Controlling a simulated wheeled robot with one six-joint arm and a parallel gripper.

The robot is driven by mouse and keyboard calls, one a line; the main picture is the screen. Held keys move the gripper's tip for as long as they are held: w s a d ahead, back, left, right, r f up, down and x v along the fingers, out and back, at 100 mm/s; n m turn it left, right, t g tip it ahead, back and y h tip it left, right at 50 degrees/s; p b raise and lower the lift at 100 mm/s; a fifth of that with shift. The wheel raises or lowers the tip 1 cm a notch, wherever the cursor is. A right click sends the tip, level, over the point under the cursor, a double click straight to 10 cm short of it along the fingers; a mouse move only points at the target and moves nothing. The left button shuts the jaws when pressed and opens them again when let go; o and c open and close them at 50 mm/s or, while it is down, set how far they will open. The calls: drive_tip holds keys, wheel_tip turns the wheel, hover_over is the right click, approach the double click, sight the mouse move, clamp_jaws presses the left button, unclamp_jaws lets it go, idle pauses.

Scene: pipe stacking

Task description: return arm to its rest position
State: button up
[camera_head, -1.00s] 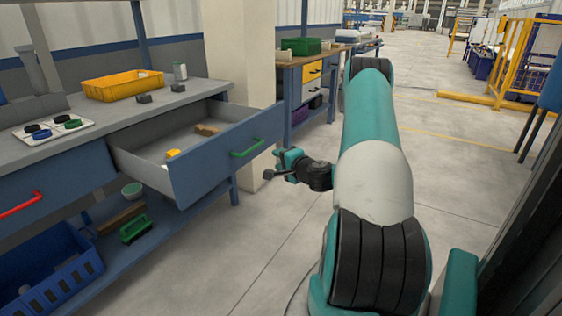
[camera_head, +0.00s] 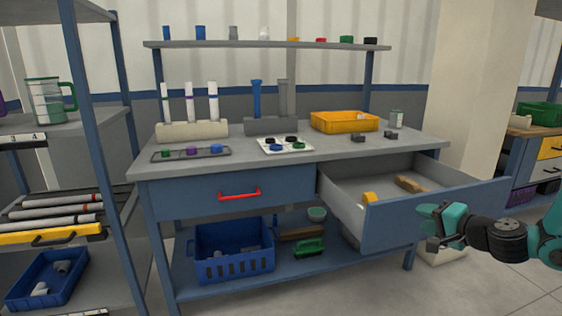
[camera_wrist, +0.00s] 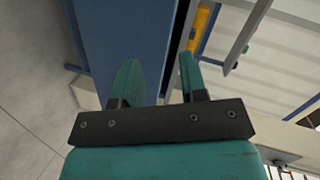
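My gripper (camera_head: 432,226) is at the right in the head view, in front of the right part of the open drawer's blue front (camera_head: 395,222). In the wrist view, the two teal fingers of my gripper (camera_wrist: 158,78) stand apart with a gap between them. Nothing is held in the gap; the blue drawer front (camera_wrist: 122,28) shows behind it. The drawer is pulled out from the bench and holds a yellow piece (camera_head: 369,198) and a brown block (camera_head: 409,184). Whether the fingers touch the drawer is unclear.
The bench top (camera_head: 285,166) carries pipe holders, a yellow bin (camera_head: 344,121) and a white tray of caps (camera_head: 286,145). A red-handled drawer (camera_head: 215,199) is shut. A shelf rack (camera_head: 84,150) stands at left. Clear floor (camera_head: 500,285) lies at lower right.

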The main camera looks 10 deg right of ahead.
drive_tip(key=s+a+r+n+g+y, duration=0.2)
drive_tip(key=a+n+g, duration=0.15)
drive_tip(key=a, duration=0.55)
drive_tip(key=s+a+r+n+g+y, duration=0.1)
drive_tip(key=s+a+r+n+g, duration=0.2)
drive_tip(key=a, duration=0.5)
drive_tip(key=s+a+r+n+g+y, duration=0.2)
drive_tip(key=a+n, duration=0.3)
drive_tip(key=a, duration=0.4)
drive_tip(key=s+a+r+n+g+h, duration=0.2)
drive_tip(key=s+a+n+g, duration=0.15)
drive_tip(key=s, duration=0.65)
drive_tip(key=s+a+r+n+g+h, duration=0.1)
drive_tip(key=s+a+n+g+h, duration=0.2)
drive_tip(key=s, duration=0.7)
wheel_tip(320, 180, up, 22)
drive_tip(key=n+p, duration=0.1)
drive_tip(key=p, duration=2)
drive_tip(key=shift+s+t+y+p, duration=0.25)
drive_tip(key=shift+t+y+p, duration=0.05)
drive_tip(key=shift+y, duration=0.1)
drive_tip(key=shift+d, duration=0.15)
